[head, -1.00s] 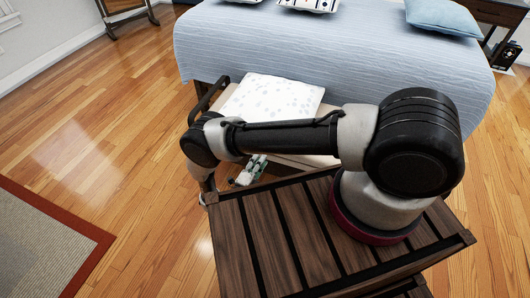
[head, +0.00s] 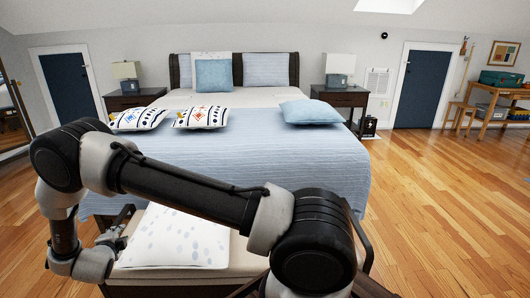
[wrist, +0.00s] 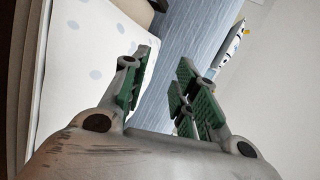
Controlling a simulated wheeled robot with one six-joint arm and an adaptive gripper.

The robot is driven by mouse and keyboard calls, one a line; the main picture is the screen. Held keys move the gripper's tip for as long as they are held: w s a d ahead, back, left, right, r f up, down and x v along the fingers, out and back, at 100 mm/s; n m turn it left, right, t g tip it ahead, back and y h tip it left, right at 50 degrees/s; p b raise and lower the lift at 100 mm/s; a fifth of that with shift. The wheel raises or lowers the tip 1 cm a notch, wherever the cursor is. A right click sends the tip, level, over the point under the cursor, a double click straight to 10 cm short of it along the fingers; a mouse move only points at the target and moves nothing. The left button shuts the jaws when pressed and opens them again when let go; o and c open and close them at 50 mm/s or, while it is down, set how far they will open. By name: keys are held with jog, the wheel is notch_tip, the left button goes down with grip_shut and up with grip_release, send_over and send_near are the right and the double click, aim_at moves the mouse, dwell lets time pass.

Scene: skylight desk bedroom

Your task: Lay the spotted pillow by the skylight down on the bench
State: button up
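The white pillow with pale grey-blue spots (head: 175,238) lies flat on the cushioned bench (head: 238,260) at the foot of the bed. The pillow also fills the left of the wrist view (wrist: 80,60). My gripper (head: 113,238) is beside the pillow's left edge in the head view, partly hidden by my arm. In the wrist view my gripper (wrist: 164,62) has its green-padded fingers spread apart with nothing between them. The pillow is to the left of the fingers there, and I cannot tell whether the near finger touches it. My arm hides part of the bench.
The bed (head: 250,150) with a blue cover stands behind the bench and carries several other pillows, including a blue one (head: 310,112). The bench has dark arms, one at the right (head: 362,238). A skylight (head: 390,5) shows at the top. Open wood floor (head: 440,220) lies to the right.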

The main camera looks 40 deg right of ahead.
jog(key=w+r+n+y, duration=0.3)
jog(key=w+r+y, duration=0.15)
jog(key=r, duration=0.85)
jog(key=s+d+r+n+g+y, duration=0.1)
jog(key=s+d+r+n, duration=0.15)
jog(key=r, duration=0.55)
jog(key=s+d+r+n+g+y, duration=0.1)
jog(key=d+r+n+y, duration=0.2)
jog(key=r, duration=0.5)
jog(key=s+d+r+n+g, duration=0.2)
jog(key=s+d+r+n, duration=0.4)
jog(key=s+d+r, duration=0.45)
jog(key=s+d+n+g+h, duration=0.1)
jog(key=s+d, duration=0.4)
jog(key=s, duration=0.6)
jog(key=s+d+n+g+h, duration=0.1)
jog(key=s+d+n, duration=0.2)
jog(key=s+d, duration=0.3)
jog(key=s+d+r+n+g+h, duration=0.1)
jog(key=s+d, duration=0.5)
jog(key=s, duration=1)
jog(key=shift+s+n+g+h, duration=0.2)
jog(key=shift+n+g+h, duration=0.35)
jog(key=shift+n, duration=0.4)
jog(key=shift+r, duration=0.1)
